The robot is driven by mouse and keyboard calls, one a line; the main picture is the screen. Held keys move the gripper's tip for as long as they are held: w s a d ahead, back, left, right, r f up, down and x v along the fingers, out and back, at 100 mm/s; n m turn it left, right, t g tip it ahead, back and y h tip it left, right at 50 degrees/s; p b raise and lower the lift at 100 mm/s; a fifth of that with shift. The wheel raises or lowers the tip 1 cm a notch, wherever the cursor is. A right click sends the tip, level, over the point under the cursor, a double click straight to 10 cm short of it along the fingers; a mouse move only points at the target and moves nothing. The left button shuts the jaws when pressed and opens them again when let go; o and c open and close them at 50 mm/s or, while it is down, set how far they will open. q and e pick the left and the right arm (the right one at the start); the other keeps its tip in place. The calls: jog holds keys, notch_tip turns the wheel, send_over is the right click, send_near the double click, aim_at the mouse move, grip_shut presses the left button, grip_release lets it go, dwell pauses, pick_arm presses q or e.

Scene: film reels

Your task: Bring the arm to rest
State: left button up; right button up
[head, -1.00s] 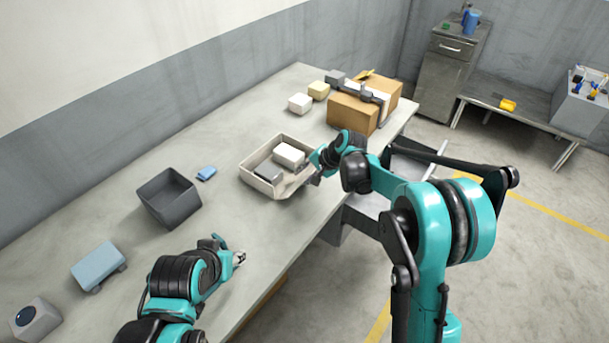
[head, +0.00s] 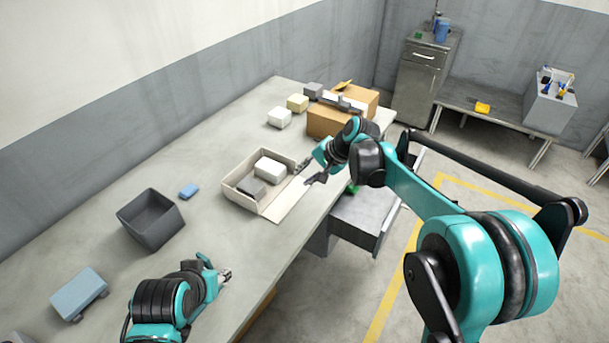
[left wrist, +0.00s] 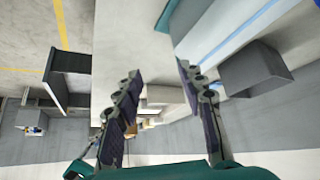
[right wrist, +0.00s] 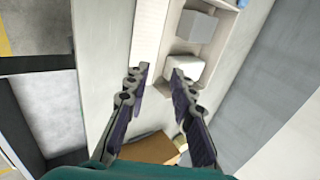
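My right gripper (head: 308,173) is at the right end of the beige box (head: 230,193), above its flap side. In the right wrist view the right gripper (right wrist: 158,76) has its fingers apart with nothing between them. The white block (right wrist: 184,68) in the box shows beyond its right finger. My left gripper (head: 225,276) is over the near part of the table, left of the box and apart from it. In the left wrist view the left gripper (left wrist: 160,82) is also open and empty. Whether the right fingertips touch the flap I cannot tell.
The box holds a white block (head: 270,168) and a grey block (head: 251,187). A dark bin (head: 150,220), blue block (head: 189,191) and blue-grey case (head: 79,294) lie left. Cardboard boxes (head: 325,122) stand behind my right gripper. A drawer (head: 373,222) stands open below the table edge.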

jog(key=s+d+r+n+t+h, duration=0.1)
jog(key=s+d+r, duration=0.15)
jog(key=s, duration=0.45)
jog(key=s+d+r+n+h, duration=0.1)
jog(key=s+d+n, duration=0.15)
jog(key=s, duration=0.35)
jog(key=s+d+f+n+t+h, duration=0.1)
jog(key=s+d, duration=0.3)
jog(key=s, duration=0.4)
jog(key=s+d+f+n+t+h, duration=0.1)
jog(key=s+d+f+n+h, duration=0.1)
jog(key=s, duration=0.6)
jog(key=shift+d+f+n+h, duration=0.35)
jog(key=shift+d+f, duration=0.5)
jog(key=shift+d, duration=0.15)
